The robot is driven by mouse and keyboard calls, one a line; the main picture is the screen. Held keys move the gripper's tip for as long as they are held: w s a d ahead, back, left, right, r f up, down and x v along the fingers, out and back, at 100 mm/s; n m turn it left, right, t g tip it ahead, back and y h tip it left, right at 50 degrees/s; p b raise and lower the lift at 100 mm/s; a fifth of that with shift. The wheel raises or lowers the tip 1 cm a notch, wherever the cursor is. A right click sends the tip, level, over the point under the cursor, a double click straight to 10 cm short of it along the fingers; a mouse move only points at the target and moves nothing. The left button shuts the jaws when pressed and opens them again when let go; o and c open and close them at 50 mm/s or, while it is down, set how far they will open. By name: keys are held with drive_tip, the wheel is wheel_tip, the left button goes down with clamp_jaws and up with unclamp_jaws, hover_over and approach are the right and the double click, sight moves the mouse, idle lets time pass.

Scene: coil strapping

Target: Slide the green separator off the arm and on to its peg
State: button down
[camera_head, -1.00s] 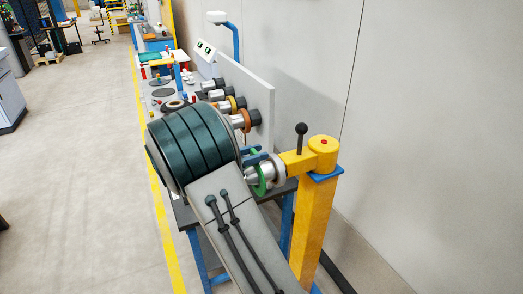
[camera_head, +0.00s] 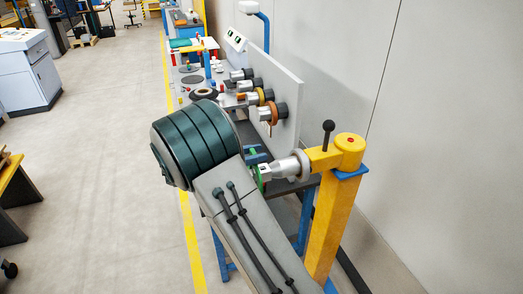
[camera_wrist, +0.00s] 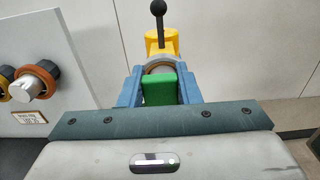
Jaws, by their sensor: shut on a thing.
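The green separator (camera_head: 261,181) is at the free left end of the silver arm (camera_head: 286,167), which sticks out from the yellow post (camera_head: 333,215). My gripper (camera_head: 257,160) is shut on it. In the wrist view the green separator (camera_wrist: 159,90) sits between the two blue fingers of my gripper (camera_wrist: 160,92), with the arm's grey collar (camera_wrist: 160,69) behind it. I cannot tell whether the separator is fully clear of the arm's tip. Pegs stick out from a grey panel (camera_head: 290,85); one silver peg with an orange ring (camera_wrist: 28,87) shows in the wrist view.
The yellow post carries a black-knobbed lever (camera_head: 327,135) on its head. A workbench (camera_head: 212,95) with tools lies beyond the panel. A wall (camera_head: 450,150) runs along the right. Open floor (camera_head: 110,120) lies to the left, with a yellow table (camera_head: 15,185) at the edge.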

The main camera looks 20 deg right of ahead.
drive_tip(key=shift+s+a+p, duration=0.1)
drive_tip(key=shift+a+p, duration=0.55)
drive_tip(key=shift+a, duration=2.5)
drive_tip(key=c, duration=1.6)
unclamp_jaws()
clamp_jaws()
